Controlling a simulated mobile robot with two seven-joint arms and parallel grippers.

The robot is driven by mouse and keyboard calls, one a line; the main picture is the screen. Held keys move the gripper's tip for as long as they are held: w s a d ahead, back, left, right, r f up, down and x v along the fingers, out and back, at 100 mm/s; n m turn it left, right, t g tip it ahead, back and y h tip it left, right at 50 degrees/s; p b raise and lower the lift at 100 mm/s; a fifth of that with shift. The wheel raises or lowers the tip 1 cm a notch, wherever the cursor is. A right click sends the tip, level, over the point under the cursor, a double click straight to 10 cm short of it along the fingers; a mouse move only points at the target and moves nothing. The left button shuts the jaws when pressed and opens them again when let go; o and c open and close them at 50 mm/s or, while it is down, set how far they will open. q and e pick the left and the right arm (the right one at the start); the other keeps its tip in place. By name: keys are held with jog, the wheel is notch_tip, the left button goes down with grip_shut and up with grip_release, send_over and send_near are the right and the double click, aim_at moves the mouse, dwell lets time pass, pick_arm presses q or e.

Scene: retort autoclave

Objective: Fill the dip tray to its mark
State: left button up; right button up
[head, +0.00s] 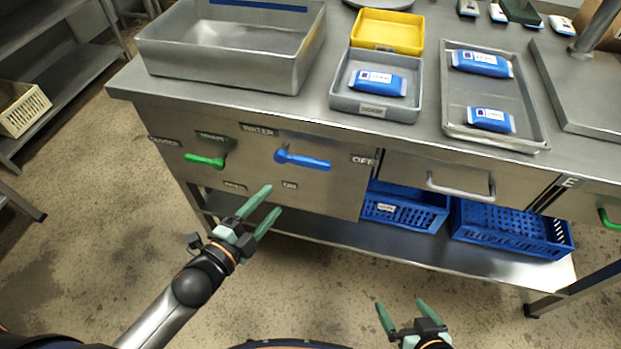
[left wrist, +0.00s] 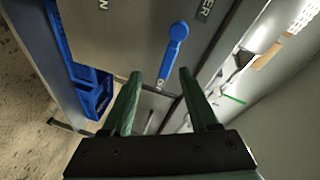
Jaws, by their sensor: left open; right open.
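The dip tray, a deep grey metal basin (head: 225,68), stands at the back left of the counter. A blue mark line (head: 262,5) runs along its far inner wall; I see no clear water surface in it. The blue water lever (head: 305,161) is on the front panel under the WATER label (head: 258,130), pointing right toward the OFF label (head: 362,160). My left gripper (head: 272,199) is open and empty, below and left of the lever. In the left wrist view the lever (left wrist: 171,56) lies ahead of the open fingers (left wrist: 160,74), apart from them. My right gripper (head: 401,305) is open and empty at the bottom.
A green lever (head: 205,160) sits left of the blue one. A grey bin (head: 342,98) with a blue packet, a yellow bin (head: 388,30) and a metal tray (head: 535,135) stand on the counter. A drawer handle (head: 460,187) juts out.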

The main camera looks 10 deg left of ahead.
aim_at(310, 166)
pick_arm(q)
jog(key=w+d+m+b, duration=0.1)
jog(key=w+d+m, duration=0.1)
jog(key=w, duration=0.1)
jog(key=w+d+m+h+b, duration=0.1)
jog(key=w+d, duration=0.1)
jog(key=w, duration=0.2)
jog(key=w+d+m+h+b, duration=0.1)
jog(key=w+d+m, duration=0.1)
jog(key=w, duration=0.2)
jog(key=shift+w+d+r+m+t, duration=0.15)
jog(key=shift+d+r+m+t, duration=0.05)
jog(key=shift+m+t, duration=0.1)
jog(key=shift+w+d, duration=0.2)
jog(key=shift+w, duration=0.1)
jog(key=shift+w+d, duration=0.15)
jog(key=shift+w, duration=0.25)
jog(key=shift+c, duration=0.6)
grip_shut()
